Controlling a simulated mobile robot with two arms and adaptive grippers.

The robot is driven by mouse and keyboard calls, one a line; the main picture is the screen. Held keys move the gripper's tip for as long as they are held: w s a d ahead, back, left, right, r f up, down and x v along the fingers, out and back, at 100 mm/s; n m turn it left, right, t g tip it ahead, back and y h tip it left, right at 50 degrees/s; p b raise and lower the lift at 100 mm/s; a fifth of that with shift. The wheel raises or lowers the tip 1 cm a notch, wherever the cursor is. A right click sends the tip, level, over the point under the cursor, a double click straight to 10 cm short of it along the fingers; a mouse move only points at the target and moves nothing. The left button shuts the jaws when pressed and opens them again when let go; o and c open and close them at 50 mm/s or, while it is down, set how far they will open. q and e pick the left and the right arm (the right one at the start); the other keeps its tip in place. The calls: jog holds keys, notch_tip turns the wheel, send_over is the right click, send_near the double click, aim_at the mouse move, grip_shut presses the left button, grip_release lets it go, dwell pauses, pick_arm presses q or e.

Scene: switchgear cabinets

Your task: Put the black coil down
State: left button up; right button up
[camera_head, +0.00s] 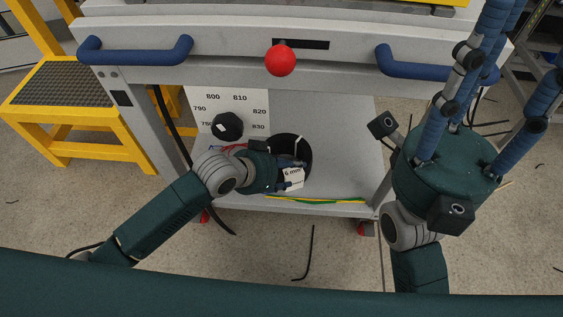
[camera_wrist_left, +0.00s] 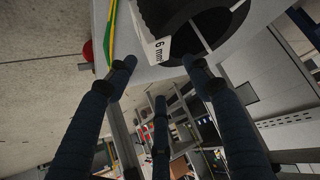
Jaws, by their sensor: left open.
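The black coil (camera_head: 304,146) is a dark ring with a white "6 mm" tag, at the lower shelf of the grey cart, right of my left gripper (camera_head: 290,172). The gripper and tag hide part of it in the head view. In the left wrist view the coil (camera_wrist_left: 193,14) shows at the top, just beyond the spread fingertips of my left gripper (camera_wrist_left: 158,72). Those fingers are open, with nothing between them; whether one touches the coil I cannot tell. My right gripper (camera_head: 520,45) is raised at the right, its blue fingers spread and empty.
The lower shelf (camera_head: 345,125) has free room right of the coil. A black knob-like piece (camera_head: 228,126) stands in front of a number card (camera_head: 240,100). Yellow-green wires (camera_head: 320,199) lie along the front edge. Blue handles (camera_head: 135,52) and a red ball (camera_head: 281,60) sit above. Yellow steps (camera_head: 75,100) stand left.

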pick_arm(q)
jog(key=shift+p+v, duration=0.55)
jog(key=shift+v, duration=1.2)
